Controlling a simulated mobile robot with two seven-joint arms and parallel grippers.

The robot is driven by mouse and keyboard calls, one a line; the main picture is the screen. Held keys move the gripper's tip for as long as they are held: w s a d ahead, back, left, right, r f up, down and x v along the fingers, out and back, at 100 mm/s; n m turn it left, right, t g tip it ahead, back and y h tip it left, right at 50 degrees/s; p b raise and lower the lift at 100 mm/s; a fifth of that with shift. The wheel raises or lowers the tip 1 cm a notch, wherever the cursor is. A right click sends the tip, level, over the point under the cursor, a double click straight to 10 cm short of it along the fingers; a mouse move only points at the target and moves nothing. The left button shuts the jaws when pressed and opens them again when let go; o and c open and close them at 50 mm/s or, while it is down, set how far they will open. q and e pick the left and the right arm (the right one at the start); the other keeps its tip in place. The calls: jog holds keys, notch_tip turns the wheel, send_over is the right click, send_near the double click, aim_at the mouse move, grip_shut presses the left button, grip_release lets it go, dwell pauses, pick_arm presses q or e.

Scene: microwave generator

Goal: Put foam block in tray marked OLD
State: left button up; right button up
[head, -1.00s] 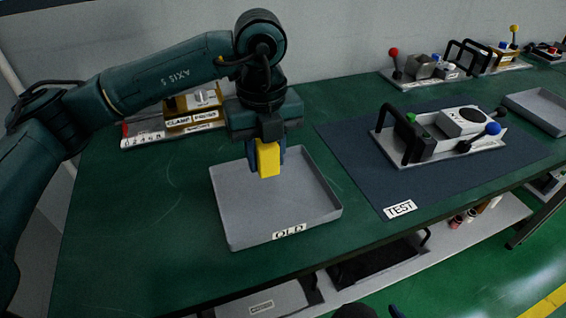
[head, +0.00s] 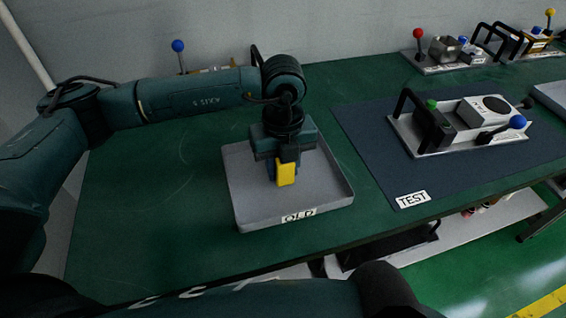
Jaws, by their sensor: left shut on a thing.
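The yellow foam block (head: 286,173) is held upright in my left gripper (head: 284,168), which is shut on it and points down. The grey tray (head: 328,192) marked OLD on its front label (head: 299,215) lies on the green table. The gripper and block are over the inside of the tray, away from its walls. The block's lower end looks low, close to the tray floor; I cannot tell whether it touches. The tray's back left part is partly hidden behind the gripper. My right gripper is not in view.
A dark mat with a TEST label (head: 412,199) lies right of the tray, bearing a device (head: 470,128) with a blue-knobbed lever. More fixtures (head: 448,52) stand at the back right. The table left of the tray is clear.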

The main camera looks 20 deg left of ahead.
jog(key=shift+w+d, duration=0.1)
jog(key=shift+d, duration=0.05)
pick_arm(q)
jog(key=shift+f, duration=0.15)
jog(key=o, duration=0.9)
jog(key=shift+o, duration=0.2)
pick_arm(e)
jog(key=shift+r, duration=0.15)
pick_arm(q)
jog(key=shift+r, duration=0.35)
notch_tip(320, 180, up, 11)
jog(key=shift+r+b, duration=0.15)
jog(key=shift+b, duration=0.55)
jog(key=shift+r, duration=0.25)
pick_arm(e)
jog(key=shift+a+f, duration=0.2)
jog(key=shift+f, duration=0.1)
